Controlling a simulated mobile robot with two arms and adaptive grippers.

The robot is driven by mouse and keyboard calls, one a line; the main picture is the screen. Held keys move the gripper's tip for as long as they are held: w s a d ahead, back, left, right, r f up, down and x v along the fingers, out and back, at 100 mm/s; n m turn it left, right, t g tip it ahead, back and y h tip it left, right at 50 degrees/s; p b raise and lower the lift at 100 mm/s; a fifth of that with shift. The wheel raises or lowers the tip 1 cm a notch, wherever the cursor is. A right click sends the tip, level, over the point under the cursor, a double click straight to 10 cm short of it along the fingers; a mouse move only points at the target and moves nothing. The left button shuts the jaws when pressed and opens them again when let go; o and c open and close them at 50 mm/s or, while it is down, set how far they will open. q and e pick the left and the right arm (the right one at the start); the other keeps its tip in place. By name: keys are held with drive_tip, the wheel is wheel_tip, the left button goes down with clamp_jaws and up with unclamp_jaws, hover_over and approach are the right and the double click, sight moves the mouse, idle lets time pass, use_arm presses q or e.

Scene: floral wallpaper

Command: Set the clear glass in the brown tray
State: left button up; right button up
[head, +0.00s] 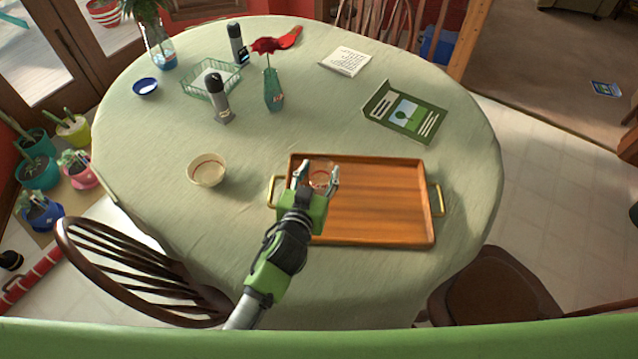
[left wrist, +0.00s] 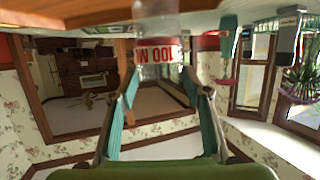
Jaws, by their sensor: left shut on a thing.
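The brown wooden tray (head: 385,205) lies on the round table, with a brass handle at its left and right ends. My left gripper (head: 320,173) is over the tray's upper left part, shut on the clear glass (head: 320,183). In the left wrist view the glass (left wrist: 157,45) shows red "100 M" lettering, between and beyond the fingertips of my left gripper (left wrist: 165,85). The glass is partly hidden by my gripper in the head view. I cannot tell whether it touches the tray's floor. My right gripper is not in view.
A cream bowl (head: 207,170) stands left of the tray. A green booklet (head: 405,115) lies behind it. The tray's middle and right are clear.

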sight(317, 185)
use_arm(q)
drive_tip(key=f+b, duration=0.3)
drive_tip(key=f, duration=0.1)
drive_tip(key=shift+w+b, duration=0.3)
drive_tip(key=shift+r, duration=0.2)
drive_tip(key=shift+f, duration=0.1)
drive_tip(key=o, duration=1.6)
drive_tip(key=shift+f, duration=0.1)
